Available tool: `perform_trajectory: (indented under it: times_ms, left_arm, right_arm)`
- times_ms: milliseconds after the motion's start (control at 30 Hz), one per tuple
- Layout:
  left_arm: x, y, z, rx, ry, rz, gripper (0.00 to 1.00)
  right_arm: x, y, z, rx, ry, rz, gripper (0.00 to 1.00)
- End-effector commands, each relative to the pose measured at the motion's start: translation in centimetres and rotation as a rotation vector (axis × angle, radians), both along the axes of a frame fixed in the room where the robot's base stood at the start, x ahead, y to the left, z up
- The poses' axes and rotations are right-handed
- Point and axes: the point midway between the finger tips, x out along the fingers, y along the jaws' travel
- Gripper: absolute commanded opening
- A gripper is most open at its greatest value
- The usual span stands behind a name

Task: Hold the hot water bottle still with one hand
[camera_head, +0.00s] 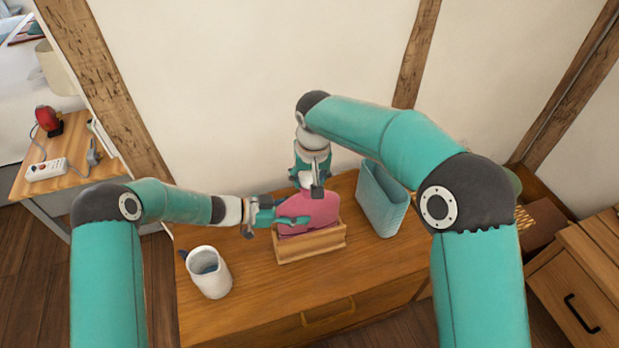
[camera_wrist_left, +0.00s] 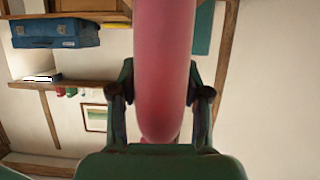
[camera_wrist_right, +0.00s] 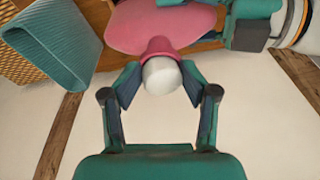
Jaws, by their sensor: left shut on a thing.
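The pink hot water bottle (camera_head: 312,208) stands upright in a small wooden holder (camera_head: 312,245) on a wooden dresser. My left gripper (camera_head: 292,221) is shut on the bottle's body from the left; the left wrist view shows the pink body (camera_wrist_left: 163,85) between its fingers. My right gripper (camera_wrist_right: 160,82) is above the bottle, pointing down, with its fingers apart on either side of the white stopper (camera_wrist_right: 161,75) at the pink neck. Whether those fingers touch the stopper is unclear.
A teal ribbed cover (camera_head: 382,198) stands right of the holder. A white jug (camera_head: 208,272) stands at the dresser's left, its inside bluish. The wall is close behind. A side table (camera_head: 65,160) with a power strip is at far left. The dresser's front middle is clear.

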Motion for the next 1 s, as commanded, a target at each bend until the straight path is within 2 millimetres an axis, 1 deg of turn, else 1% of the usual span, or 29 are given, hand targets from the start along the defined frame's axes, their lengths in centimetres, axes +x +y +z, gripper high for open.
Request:
perform_trajectory:
  times_ms: [33, 267, 367, 500, 600, 700, 867, 900, 967, 1000]
  left_arm:
    - [0.0, -0.1, 0.1, -0.005, 0.002, 0.002, 0.0]
    - [0.1, -0.1, 0.1, -0.004, 0.002, 0.002, 0.0]
    - [0.1, -0.1, 0.1, -0.004, 0.001, 0.002, 0.0]
    - [0.1, -0.1, 0.1, -0.002, 0.0, 0.001, 0.0]
    - [0.1, -0.1, 0.1, -0.002, 0.0, 0.001, 0.0]
    - [0.1, -0.1, 0.1, -0.001, -0.001, 0.001, 0.0]
    - [0.1, 0.0, 0.1, -0.001, -0.001, 0.001, 0.0]
    - [0.1, 0.0, 0.1, -0.001, -0.001, 0.001, 0.0]
    - [0.1, 0.0, 0.1, -0.001, -0.001, 0.002, 0.0]
    - [0.1, 0.0, 0.1, 0.0, -0.001, 0.002, 0.0]
  right_arm:
    - [-0.2, 0.1, -0.2, -0.001, 0.007, 0.001, 0.51]
    - [-0.2, 0.1, 0.0, 0.0, 0.006, 0.0, 0.51]
    - [-0.3, 0.1, 0.8, 0.002, 0.003, 0.0, 0.51]
    - [-0.5, 0.0, 2.6, 0.002, -0.001, 0.0, 0.51]
    - [-0.7, -0.1, 3.6, 0.002, 0.0, 0.001, 0.51]
    - [-0.8, -0.1, 3.9, 0.001, 0.001, 0.001, 0.51]
    - [-0.8, -0.1, 4.0, 0.001, 0.001, 0.0, 0.51]
    - [-0.8, -0.1, 4.0, 0.001, 0.001, 0.0, 0.5]
    - [-0.8, -0.1, 4.0, 0.001, 0.001, 0.0, 0.4]
    - [-0.8, -0.2, 4.0, 0.001, 0.0, 0.0, 0.33]
